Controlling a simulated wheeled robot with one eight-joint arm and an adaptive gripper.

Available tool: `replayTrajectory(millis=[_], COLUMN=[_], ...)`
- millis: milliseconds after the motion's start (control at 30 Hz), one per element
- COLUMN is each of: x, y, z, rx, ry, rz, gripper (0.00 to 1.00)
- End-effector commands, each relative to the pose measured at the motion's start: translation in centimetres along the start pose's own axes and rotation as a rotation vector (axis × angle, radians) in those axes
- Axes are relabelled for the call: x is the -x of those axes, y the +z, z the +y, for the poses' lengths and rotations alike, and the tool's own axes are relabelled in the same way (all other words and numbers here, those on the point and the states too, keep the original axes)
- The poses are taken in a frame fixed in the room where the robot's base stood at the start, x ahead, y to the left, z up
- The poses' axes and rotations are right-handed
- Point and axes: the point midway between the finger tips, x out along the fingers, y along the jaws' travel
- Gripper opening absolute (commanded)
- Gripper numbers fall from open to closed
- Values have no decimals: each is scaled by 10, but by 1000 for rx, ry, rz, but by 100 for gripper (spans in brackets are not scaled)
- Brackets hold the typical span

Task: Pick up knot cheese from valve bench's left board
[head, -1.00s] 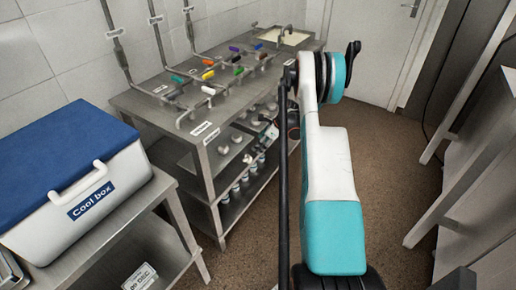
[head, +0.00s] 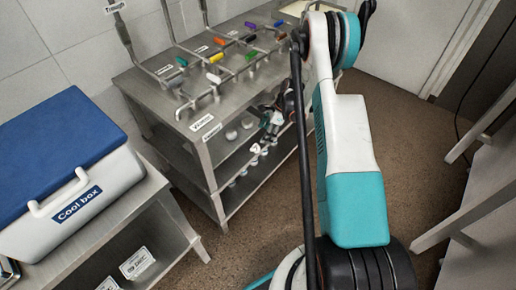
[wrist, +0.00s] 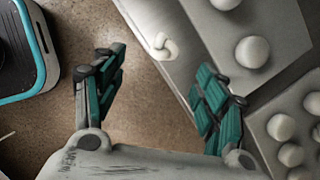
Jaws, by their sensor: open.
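The knot cheese (wrist: 163,45) is a small white knotted piece near the edge of a grey surface in the wrist view. A grey board (wrist: 275,25) beside it carries round white cheeses (wrist: 252,52). My gripper (wrist: 160,64) is open and empty, its teal-padded fingers spread apart. The knot cheese shows beyond and between the fingertips, apart from both. In the head view my gripper (head: 284,108) is beside the lower shelf of the valve bench (head: 160,85), partly hidden by my arm. I cannot tell the exact gap to the cheese.
A second board (wrist: 303,110) with several white balls lies at the right in the wrist view. The blue-lidded cool box (head: 60,180) stands on a bench at left. Valves with coloured handles (head: 215,78) cover the valve bench top. Brown floor is open in front of it.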

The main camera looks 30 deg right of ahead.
Motion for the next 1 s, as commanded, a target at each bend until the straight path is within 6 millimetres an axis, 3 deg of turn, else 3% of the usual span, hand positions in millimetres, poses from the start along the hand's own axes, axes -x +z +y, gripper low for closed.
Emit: replayTrajectory(millis=[33, 200, 533, 833, 1000], x=[-15, -43, -63, -103, -109], y=[-1, -2, -2, -5, -4], z=[0, -1, -2, -7, -7], rx=[1, -1, -1, -2, -2], ry=[0, 0, -1, -1, -1], rz=[0, 0, 0, 0, 0], gripper=[66, 66, 66, 66, 66])
